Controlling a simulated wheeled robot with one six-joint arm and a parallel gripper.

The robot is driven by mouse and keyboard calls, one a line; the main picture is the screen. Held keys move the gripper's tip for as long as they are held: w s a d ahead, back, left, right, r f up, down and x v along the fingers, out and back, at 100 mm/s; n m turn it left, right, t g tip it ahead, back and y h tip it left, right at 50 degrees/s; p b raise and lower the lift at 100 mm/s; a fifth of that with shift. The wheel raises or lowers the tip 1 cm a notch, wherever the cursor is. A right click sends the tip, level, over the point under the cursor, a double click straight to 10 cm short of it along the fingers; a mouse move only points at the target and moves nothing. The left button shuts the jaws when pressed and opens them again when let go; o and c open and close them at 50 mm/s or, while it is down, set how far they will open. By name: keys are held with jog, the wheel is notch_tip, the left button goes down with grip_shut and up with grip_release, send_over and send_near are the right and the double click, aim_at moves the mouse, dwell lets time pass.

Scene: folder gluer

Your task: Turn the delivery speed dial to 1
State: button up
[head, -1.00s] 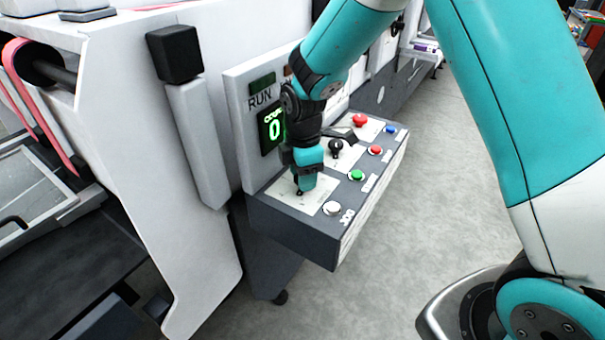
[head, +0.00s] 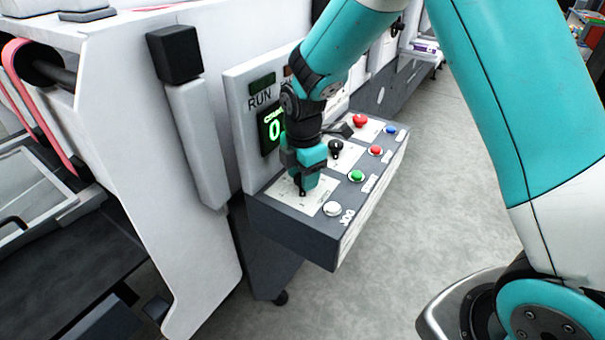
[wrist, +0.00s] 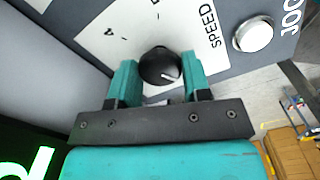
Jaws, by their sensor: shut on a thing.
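The delivery speed dial (wrist: 160,66) is a round black knob with a white pointer line, on a white plate (wrist: 95,38) printed with SPEED and a few numbers. In the wrist view the pointer aims toward the lower right, and a 4 shows at the plate's upper left. My gripper (wrist: 160,80) has its two teal fingers on either side of the knob, shut on it. In the head view my gripper (head: 302,186) points down at the near-left plate of the control panel, and the dial is mostly hidden beneath it.
A white JOG button (head: 331,209) sits right beside the dial plate. Green (head: 356,175), red (head: 375,150) and blue (head: 391,129) buttons line the panel's edge. A black selector (head: 336,147) and a red stop button (head: 359,120) are farther along. A lit counter display (head: 270,130) stands behind.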

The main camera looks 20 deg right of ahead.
jog(key=o, duration=0.9)
notch_tip(320, 180, up, 18)
jog(key=b, duration=0.2)
jog(key=shift+f+b, duration=0.25)
jog(key=shift+b, duration=0.05)
jog(key=s+a+m+y, duration=0.1)
jog(key=s+m, duration=0.3)
jog(key=s, duration=0.4)
jog(key=s+a+f+m+y, duration=0.1)
jog(key=s+a+m, duration=0.1)
jog(key=s+m, duration=0.3)
jog(key=s+a+f+m+y, duration=0.1)
jog(key=s+m, duration=0.3)
jog(key=s, duration=0.8)
jog(key=shift+s+a+m+y, duration=0.1)
jog(key=shift+a+m+y, duration=0.3)
jog(key=shift+y, duration=0.2)
